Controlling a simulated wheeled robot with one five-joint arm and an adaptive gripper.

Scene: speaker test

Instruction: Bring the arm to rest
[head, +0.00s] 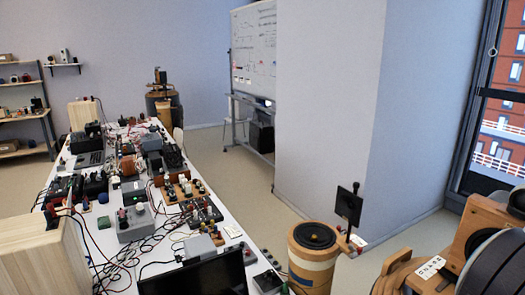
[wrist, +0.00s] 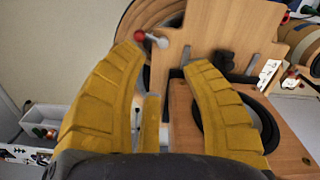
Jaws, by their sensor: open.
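My gripper (wrist: 162,60) shows in the wrist view as two curved, ribbed yellow fingers, spread wide with a gap between their tips. It is open and nothing is held between the fingers. Beyond the tips are a wooden panel (wrist: 220,30) and a small red ball with a grey end (wrist: 142,36); I cannot tell whether a finger touches either. A wooden box with a dark round ring (wrist: 285,140) lies behind the right finger, which hides part of it. I cannot make out my gripper in the head view.
A long white table (head: 236,238) crowded with electronics and cables runs along the left. A wooden drum-shaped speaker (head: 313,262) and large wooden-and-dark speaker parts (head: 468,250) stand at the right. A pale pillar (head: 330,110) rises behind. Floor between table and pillar (head: 235,175) is clear.

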